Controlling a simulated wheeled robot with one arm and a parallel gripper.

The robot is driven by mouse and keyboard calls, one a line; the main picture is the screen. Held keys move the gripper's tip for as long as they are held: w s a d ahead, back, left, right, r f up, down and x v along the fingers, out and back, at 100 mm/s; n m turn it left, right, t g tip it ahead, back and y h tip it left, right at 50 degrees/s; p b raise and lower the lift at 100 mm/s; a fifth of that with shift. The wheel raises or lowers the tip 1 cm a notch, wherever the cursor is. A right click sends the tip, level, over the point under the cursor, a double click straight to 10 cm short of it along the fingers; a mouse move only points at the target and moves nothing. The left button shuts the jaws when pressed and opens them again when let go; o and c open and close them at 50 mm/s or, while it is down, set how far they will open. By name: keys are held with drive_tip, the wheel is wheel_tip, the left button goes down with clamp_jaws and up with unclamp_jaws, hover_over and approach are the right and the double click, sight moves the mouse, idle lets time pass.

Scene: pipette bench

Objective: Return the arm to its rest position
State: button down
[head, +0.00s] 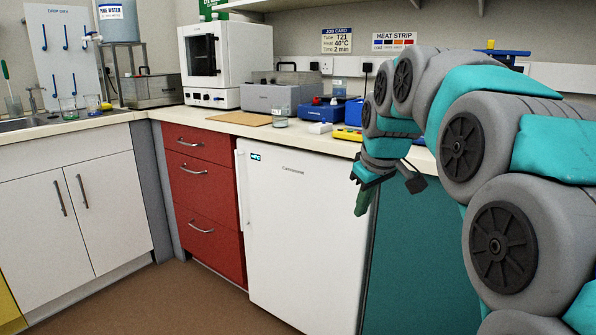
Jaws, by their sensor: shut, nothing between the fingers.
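My gripper (363,193) hangs at the end of my grey and teal arm, pointing down in front of the bench. It is shut and empty. It is near the right edge of the white fridge front (302,235), apart from the worktop. My arm fills the right side of the head view, bent over and down. It hides part of the bench and wall behind it.
The worktop (230,129) carries a white oven (211,65), a grey bath (278,94), a blue device (321,111) and a small jar (280,117). Red drawers (203,195) and white cupboards (75,210) stand below. The floor (175,300) in front is clear.

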drive_tip(key=s+f+m+g, duration=0.2)
drive_tip(key=s+f, duration=0.5)
drive_tip(key=s, duration=0.5)
drive_tip(key=s+d+f+m+g, duration=0.1)
drive_tip(key=s+f+m+g, duration=0.1)
drive_tip(key=s+f, duration=0.5)
drive_tip(key=s+d+f+m+g, duration=0.1)
drive_tip(key=s+f, duration=0.7)
drive_tip(key=s, duration=1.1)
drive_tip(key=shift+m+g+h, duration=0.4)
drive_tip(key=shift+m+g, duration=0.4)
drive_tip(key=shift+a, duration=0.1)
